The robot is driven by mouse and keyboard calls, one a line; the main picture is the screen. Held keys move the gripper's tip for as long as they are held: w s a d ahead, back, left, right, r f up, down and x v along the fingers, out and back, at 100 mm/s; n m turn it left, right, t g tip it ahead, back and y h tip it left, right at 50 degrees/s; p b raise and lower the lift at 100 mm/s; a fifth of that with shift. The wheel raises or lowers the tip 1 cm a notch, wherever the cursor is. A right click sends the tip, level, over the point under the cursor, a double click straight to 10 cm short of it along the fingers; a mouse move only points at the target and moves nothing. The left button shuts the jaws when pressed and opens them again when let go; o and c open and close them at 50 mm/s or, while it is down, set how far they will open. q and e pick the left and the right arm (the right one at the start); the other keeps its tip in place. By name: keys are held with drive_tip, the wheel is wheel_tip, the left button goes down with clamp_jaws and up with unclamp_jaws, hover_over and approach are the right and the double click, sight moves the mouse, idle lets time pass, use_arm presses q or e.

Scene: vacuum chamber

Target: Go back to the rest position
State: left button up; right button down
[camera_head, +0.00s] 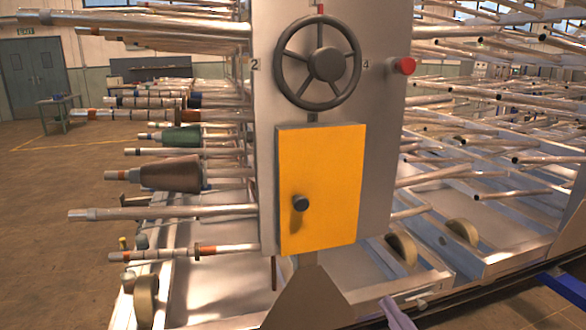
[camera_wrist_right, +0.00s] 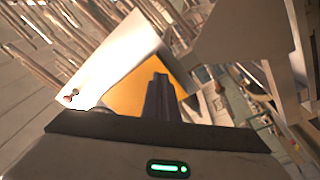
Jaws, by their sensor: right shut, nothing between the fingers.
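My right gripper (camera_wrist_right: 160,92) shows in the right wrist view, with its dark fingers together and nothing between them. Behind the fingers in that view is the yellow-orange door (camera_wrist_right: 128,92) on the pale panel (camera_wrist_right: 112,62). I cannot tell the exact gap, but the fingers do not appear to hold the door. In the head view, the yellow door (camera_head: 330,190) lies flat against the grey panel, with a dark knob (camera_head: 300,203) at its lower left. My left gripper is not in view.
A dark handwheel (camera_head: 318,64) and a red button (camera_head: 404,66) are on the panel above the door. Racks of metal rods stick out on both sides, some with bobbins (camera_head: 170,174). Open floor (camera_head: 50,215) lies at the left.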

drive_tip(key=s+a+f+m+g+h, duration=0.1)
drive_tip(key=s+f+m+g, duration=0.4)
drive_tip(key=s+f, duration=0.6)
drive_tip(key=s+a+f+m+g+h, duration=0.1)
drive_tip(key=s+f+m+g, duration=0.4)
drive_tip(key=s+f, duration=0.6)
wheel_tip(320, 180, down, 7)
drive_tip(key=shift+f+h+p, duration=0.15)
drive_tip(key=shift+h+p, duration=0.2)
drive_tip(key=shift+h, duration=0.45)
